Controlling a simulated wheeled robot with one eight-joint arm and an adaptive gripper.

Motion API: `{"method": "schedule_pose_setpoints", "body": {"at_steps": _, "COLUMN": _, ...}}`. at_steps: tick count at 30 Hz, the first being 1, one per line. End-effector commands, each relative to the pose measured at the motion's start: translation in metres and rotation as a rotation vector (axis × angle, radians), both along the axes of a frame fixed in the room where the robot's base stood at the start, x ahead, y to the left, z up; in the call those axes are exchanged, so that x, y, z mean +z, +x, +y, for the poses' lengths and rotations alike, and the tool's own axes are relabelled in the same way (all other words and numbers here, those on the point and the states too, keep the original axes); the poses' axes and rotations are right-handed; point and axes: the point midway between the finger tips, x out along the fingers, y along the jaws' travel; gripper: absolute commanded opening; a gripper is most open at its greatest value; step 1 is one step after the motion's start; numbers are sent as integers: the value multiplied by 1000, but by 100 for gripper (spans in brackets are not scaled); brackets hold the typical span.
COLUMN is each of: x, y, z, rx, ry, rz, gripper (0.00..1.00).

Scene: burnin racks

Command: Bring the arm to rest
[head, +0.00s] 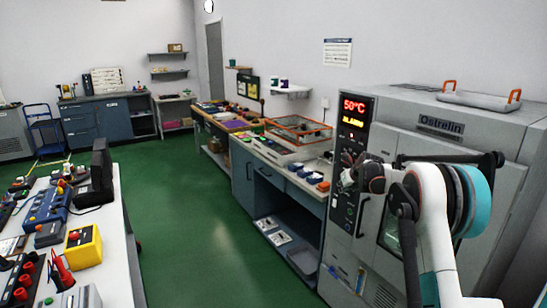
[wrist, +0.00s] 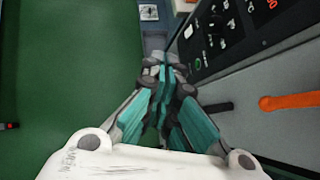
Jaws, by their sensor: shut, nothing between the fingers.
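My arm (head: 436,225) is raised at the right of the head view, bent, in front of the grey Ostrelin oven (head: 405,118). My gripper (head: 362,178) shows small and dark at the end of the arm, near the oven's control panel. In the wrist view my gripper (wrist: 163,75) has its teal and grey fingers together with nothing between them. It points over the green floor (wrist: 70,70), with the oven's panel (wrist: 222,32) just to the right. In the head view the arm hides part of the oven's front.
The oven's display (head: 353,113) glows red. A tray with orange handles (head: 480,100) lies on top of it. A workbench (head: 275,175) runs along the wall left of the oven. A white table (head: 115,260) with instruments stands at the left. Green floor (head: 190,220) lies free between them.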

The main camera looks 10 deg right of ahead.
Motion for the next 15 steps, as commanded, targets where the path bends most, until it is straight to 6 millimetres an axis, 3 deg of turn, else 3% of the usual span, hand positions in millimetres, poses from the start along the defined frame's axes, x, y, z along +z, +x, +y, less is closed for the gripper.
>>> {"method": "schedule_pose_setpoints", "body": {"at_steps": 8, "x": 75, "y": -61, "z": 41, "rx": 295, "ry": -281, "rz": 3, "gripper": 0}}
{"method": "schedule_pose_setpoints", "body": {"at_steps": 15, "x": 130, "y": -135, "z": 78, "rx": 596, "ry": -560, "rz": 3, "gripper": 0}}
